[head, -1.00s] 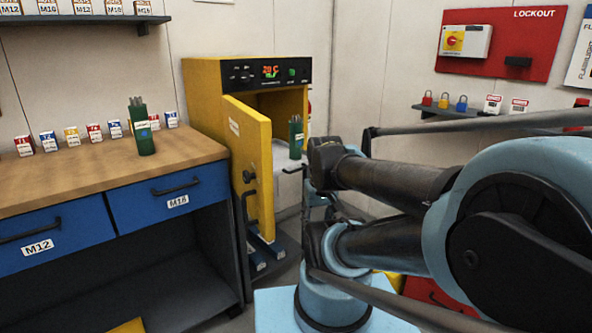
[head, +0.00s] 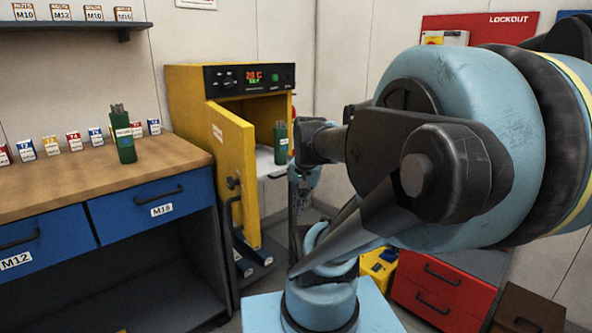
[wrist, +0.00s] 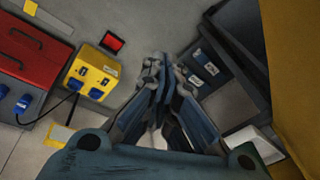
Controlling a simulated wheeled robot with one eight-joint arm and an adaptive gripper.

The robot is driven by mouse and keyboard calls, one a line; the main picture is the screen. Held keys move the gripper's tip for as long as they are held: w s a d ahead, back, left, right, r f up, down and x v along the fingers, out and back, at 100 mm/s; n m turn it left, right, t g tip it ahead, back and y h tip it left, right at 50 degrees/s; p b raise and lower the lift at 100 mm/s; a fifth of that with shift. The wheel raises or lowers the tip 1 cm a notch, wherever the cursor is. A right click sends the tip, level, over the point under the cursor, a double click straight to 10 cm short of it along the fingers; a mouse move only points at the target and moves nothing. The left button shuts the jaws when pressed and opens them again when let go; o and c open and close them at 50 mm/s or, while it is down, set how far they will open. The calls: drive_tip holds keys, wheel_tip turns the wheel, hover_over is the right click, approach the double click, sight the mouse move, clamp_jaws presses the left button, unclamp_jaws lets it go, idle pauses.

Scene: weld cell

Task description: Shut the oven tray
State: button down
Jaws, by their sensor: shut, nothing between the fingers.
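The yellow oven (head: 185,90) stands at the back with its yellow door (head: 232,165) swung open. The pale oven tray (head: 268,168) sticks out of the opening, with a green canister (head: 281,143) standing at it. My gripper (head: 297,222) hangs just right of the tray, partly hidden by my arm. In the wrist view my gripper (wrist: 160,95) is shut and empty, its fingers pointing down to the floor. A pale flat surface, probably the tray (wrist: 253,142), shows at lower right there; contact cannot be seen.
A wooden-topped bench (head: 60,185) with blue drawers stands left of the oven and holds another green canister (head: 122,135). A red drawer cabinet (head: 440,285) and a yellow box (head: 378,265) stand at right. In the wrist view a yellow panel (wrist: 295,70) is close at right.

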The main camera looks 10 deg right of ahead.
drive_tip(key=w+d+r+m+y, duration=0.1)
drive_tip(key=w+d+r+m, duration=0.25)
drive_tip(key=w+m, duration=0.45)
drive_tip(key=w+d+r+m+t, duration=0.15)
drive_tip(key=w+d+m, duration=0.25)
drive_tip(key=w+m, duration=0.45)
drive_tip(key=w+d+r+m+y, duration=0.1)
drive_tip(key=w+d+r+m, duration=0.25)
drive_tip(key=w+m, duration=0.4)
drive_tip(key=w+a+f, duration=0.3)
drive_tip(key=w+f, duration=0.4)
drive_tip(key=f, duration=0.2)
drive_tip(key=shift+w+a+f, duration=0.3)
drive_tip(key=shift+w+a, duration=0.05)
